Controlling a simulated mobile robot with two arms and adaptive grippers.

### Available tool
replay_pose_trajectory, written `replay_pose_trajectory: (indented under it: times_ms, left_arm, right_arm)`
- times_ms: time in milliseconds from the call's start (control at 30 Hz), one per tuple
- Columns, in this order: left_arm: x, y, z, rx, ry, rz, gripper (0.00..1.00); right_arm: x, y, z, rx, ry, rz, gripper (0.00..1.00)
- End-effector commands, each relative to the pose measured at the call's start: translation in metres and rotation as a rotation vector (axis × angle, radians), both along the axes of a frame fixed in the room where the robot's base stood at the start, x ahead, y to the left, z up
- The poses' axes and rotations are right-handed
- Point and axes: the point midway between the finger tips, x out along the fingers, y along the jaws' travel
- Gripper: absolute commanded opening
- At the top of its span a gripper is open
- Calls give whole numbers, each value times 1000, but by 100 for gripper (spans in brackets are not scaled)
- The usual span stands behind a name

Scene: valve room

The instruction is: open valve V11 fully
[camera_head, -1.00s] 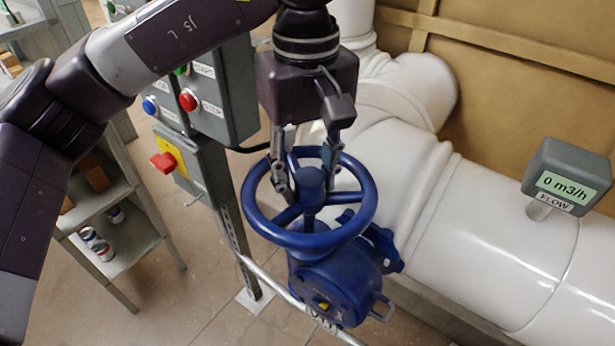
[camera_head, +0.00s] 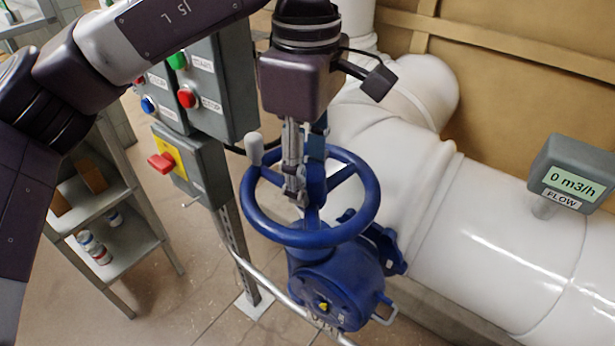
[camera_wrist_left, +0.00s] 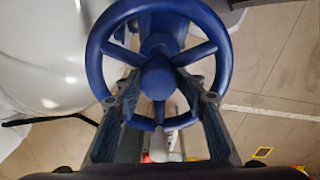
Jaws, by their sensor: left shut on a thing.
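The blue handwheel (camera_head: 358,222) sits on a blue valve body (camera_head: 335,290) on the white pipe. A pale knob (camera_head: 255,148) stands up from its rim at the left. My left gripper (camera_head: 297,196) points down into the wheel from above, shut on the handwheel. In the left wrist view the wheel (camera_wrist_left: 222,50) fills the upper middle, and the gripper fingers (camera_wrist_left: 158,101) lie on either side of its hub, among the spokes. The valve's tag is too small to read. The flow meter (camera_head: 568,180) reads 0 m3/h. My right gripper is not in view.
A grey control box (camera_head: 222,85) with buttons and a red switch (camera_head: 161,162) on a yellow plate stand left of the wheel. A shelf (camera_head: 125,245) with cans is farther left. A thin pipe (camera_head: 265,280) runs below the valve. The large white pipe (camera_head: 470,240) fills the right.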

Motion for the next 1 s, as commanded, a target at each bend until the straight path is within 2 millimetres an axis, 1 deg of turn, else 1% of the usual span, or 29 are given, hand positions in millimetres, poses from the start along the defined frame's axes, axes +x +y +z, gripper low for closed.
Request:
replay_pose_trajectory:
  times_ms: [33, 100, 433, 500, 667, 767, 1000]
  left_arm:
    - [-5, -3, -10, 2, 19, 24, 9]
    - [-4, -3, -11, 4, 18, 106, 9]
    - [-4, -3, -11, 4, 20, 552, 9]
    - [-4, -3, -10, 4, 19, 616, 9]
    - [-4, -3, -10, 4, 21, 685, 9]
    - [-4, -3, -10, 3, 19, 770, 9]
    - [-3, -3, -11, 2, 19, 1107, 9]
  right_arm:
    - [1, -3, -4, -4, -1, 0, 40]
    - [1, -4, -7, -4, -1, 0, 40]
    - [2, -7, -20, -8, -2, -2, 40]
    - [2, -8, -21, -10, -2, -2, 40]
    - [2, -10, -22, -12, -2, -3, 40]
    - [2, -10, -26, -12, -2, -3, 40]
    - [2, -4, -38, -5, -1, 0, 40]
